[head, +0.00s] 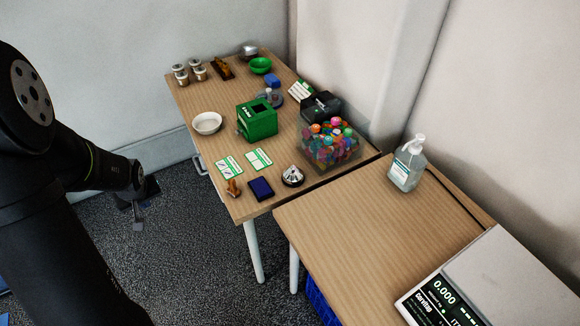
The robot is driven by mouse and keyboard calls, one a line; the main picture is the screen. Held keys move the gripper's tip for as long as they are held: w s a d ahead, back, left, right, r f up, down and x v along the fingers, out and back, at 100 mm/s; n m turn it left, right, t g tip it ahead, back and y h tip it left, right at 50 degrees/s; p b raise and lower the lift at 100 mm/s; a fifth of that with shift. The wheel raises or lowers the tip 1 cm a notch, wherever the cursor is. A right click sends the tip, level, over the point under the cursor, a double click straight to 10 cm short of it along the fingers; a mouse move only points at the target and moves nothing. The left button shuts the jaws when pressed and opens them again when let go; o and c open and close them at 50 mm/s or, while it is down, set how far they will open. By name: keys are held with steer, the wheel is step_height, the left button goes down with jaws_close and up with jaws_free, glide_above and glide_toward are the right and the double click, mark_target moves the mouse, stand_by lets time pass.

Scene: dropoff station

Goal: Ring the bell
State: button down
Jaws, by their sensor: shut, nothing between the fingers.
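A silver call bell (293,174) with a dark base stands near the front right corner of the farther wooden table (205,112) in the head view. Its top is uncovered and nothing touches it. My gripper (139,225) is at the left of the view, over the dark floor and off the table's left edge. It points downward, is shut and is empty. It is well apart from the bell.
Left of the bell lie a blue ink pad (261,189), a wooden stamp (233,188) and cards (259,159). Behind it stand a green box (257,119) and a clear bin of colourful items (328,147). A sanitizer bottle (407,165) stands on the nearer table (350,225).

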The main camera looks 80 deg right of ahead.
steer(key=s+d+m, duration=0.3)
steer(key=s+d, duration=0.4)
steer(key=d, duration=0.2)
step_height(320, 180, up, 7)
steer(key=m+t+h, duration=0.3)
steer(key=m+t, duration=0.1)
steer(key=m, duration=0.2)
glide_above(293, 168)
steer(key=shift+s+a+r, duration=0.15)
steer(key=shift+s, duration=0.3)
steer(key=shift+f, duration=4.4)
steer(key=shift+f, duration=0.1)
steer(key=shift+f, duration=0.35)
